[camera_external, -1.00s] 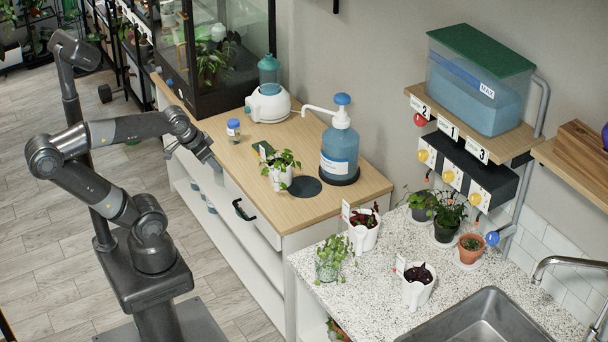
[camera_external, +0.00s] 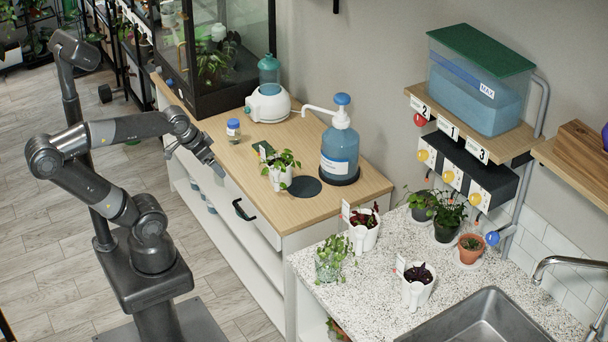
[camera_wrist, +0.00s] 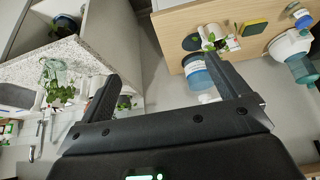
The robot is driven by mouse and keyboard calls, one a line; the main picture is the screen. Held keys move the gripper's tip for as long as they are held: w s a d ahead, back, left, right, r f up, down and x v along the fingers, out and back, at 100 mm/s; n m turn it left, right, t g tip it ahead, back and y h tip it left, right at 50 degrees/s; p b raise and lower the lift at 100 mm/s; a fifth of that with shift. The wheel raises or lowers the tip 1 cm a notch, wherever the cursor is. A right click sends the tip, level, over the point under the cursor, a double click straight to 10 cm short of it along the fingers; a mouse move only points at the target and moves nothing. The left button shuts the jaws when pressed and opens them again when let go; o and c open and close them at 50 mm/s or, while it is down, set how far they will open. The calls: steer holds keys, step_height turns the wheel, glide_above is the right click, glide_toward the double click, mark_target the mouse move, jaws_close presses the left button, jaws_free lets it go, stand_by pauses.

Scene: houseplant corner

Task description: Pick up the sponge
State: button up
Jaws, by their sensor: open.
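The sponge (camera_external: 263,147) is a small dark green slab lying on the wooden cabinet top, behind a white pot with a leafy plant (camera_external: 281,172) that partly hides it. In the wrist view the sponge (camera_wrist: 252,28) shows green with a yellowish edge at the upper right, outside the span of the fingers. My gripper (camera_external: 195,162) is open and empty, to the left of the sponge near the cabinet's front edge. In the wrist view my gripper (camera_wrist: 160,72) has its two fingers wide apart with nothing between them.
A blue pump bottle (camera_external: 340,150) stands right of the sponge, beside a dark round disc (camera_external: 304,187). A small blue-capped jar (camera_external: 233,130) and a white device with a teal bottle (camera_external: 268,103) stand left and behind. A glass tank (camera_external: 225,60) rises at the back left.

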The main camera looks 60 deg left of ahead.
steer(key=shift+o, duration=0.7)
steer(key=shift+w, duration=0.1)
steer(key=w+a+r, duration=0.1)
steer(key=w+a, duration=0.4)
steer(key=w, duration=0.7)
steer(key=g, duration=0.1)
glide_above(262, 145)
steer(key=s+d, duration=0.2)
steer(key=s, duration=0.3)
step_height(262, 145, down, 23)
steer(key=x, duration=1)
steer(key=shift+f, duration=0.2)
